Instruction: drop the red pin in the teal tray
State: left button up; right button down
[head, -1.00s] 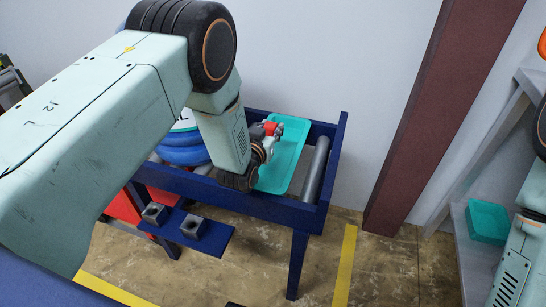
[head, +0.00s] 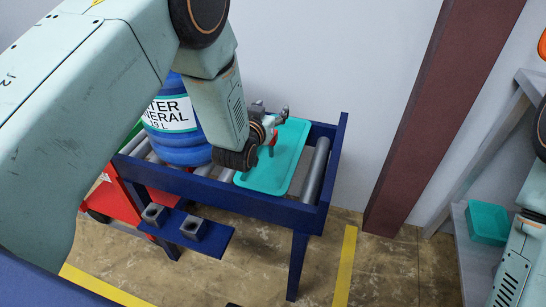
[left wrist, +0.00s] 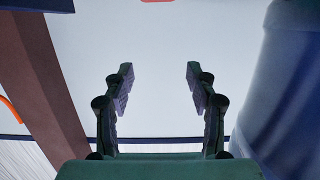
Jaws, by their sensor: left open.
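The teal tray (head: 268,178) lies on the roller conveyor, between the blue jug and the conveyor's right end. My left gripper (head: 281,117) is over the far left part of the tray. It is open, and its fingers stand apart with nothing between them in the left wrist view (left wrist: 157,88). A small red bit, likely the red pin (head: 274,136), shows just below the fingers, partly hidden by the gripper. A red edge also shows at the top of the left wrist view (left wrist: 157,1). I cannot tell whether the pin touches the tray. My right gripper is not in view.
A blue water jug (head: 173,150) stands on the conveyor left of the tray, close to my left arm. The dark blue conveyor frame (head: 265,203) surrounds the rollers. A brown column (head: 415,110) and a grey shelf with a teal box (head: 487,222) are at right.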

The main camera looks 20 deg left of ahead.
pick_arm(q)
jog(key=shift+r, duration=1.75)
